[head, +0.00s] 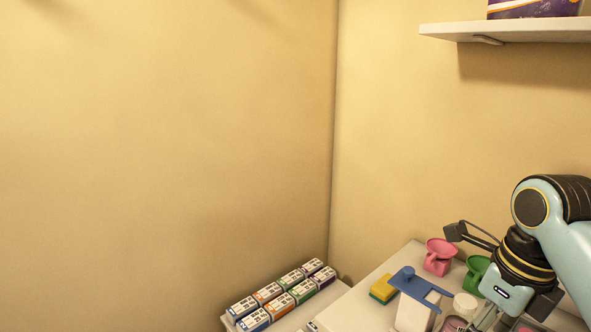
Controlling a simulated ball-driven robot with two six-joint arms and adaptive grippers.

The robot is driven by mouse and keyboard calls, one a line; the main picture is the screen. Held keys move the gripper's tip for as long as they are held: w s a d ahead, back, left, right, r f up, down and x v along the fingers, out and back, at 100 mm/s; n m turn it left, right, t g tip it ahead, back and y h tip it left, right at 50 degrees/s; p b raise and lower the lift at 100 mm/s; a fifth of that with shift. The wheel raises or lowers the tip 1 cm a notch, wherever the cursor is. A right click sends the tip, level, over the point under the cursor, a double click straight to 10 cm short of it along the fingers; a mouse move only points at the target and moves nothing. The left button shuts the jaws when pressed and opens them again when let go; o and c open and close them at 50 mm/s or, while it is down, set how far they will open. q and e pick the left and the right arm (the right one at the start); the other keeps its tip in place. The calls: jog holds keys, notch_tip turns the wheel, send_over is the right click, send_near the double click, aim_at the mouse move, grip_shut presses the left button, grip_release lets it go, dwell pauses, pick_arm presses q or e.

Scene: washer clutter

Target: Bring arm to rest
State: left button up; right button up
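My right arm comes in from the right edge, pale blue with black joints. Its gripper (492,315) points down over the clutter at the bottom right of the head view. The fingers are partly cut off and overlap the things behind them, so I cannot tell whether they are open or shut, or hold anything. My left arm and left gripper are not in view.
Below are a pink cup (438,257), a green cup (474,274), a yellow-green sponge (383,288) and a white container with a blue top (411,314). Several small boxes (269,293) stand left. A wall shelf (520,30) is upper right. The left wall area is clear.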

jog(key=s+n+t+h, duration=0.1)
jog(key=s+n, duration=0.8)
jog(key=n, duration=0.6)
jog(key=s+n+t, duration=0.2)
jog(key=s+n, duration=0.8)
jog(key=n, duration=0.5)
notch_tip(320, 180, down, 37)
jog(key=s+d+g+b, duration=0.1)
jog(key=d+g+b, duration=0.1)
jog(key=b, duration=1)
pick_arm(q)
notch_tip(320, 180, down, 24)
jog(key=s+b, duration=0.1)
jog(key=b, duration=1.1)
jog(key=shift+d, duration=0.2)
pick_arm(e)
jog(key=s+f, duration=0.6)
jog(key=f, duration=0.4)
jog(key=s+d+f+g, duration=0.1)
jog(key=s+f, duration=0.6)
jog(key=f, duration=0.3)
jog(key=s+f, duration=0.6)
jog(key=f, duration=0.4)
jog(key=shift+s+d+n, duration=0.25)
jog(key=shift+d+n, duration=0.05)
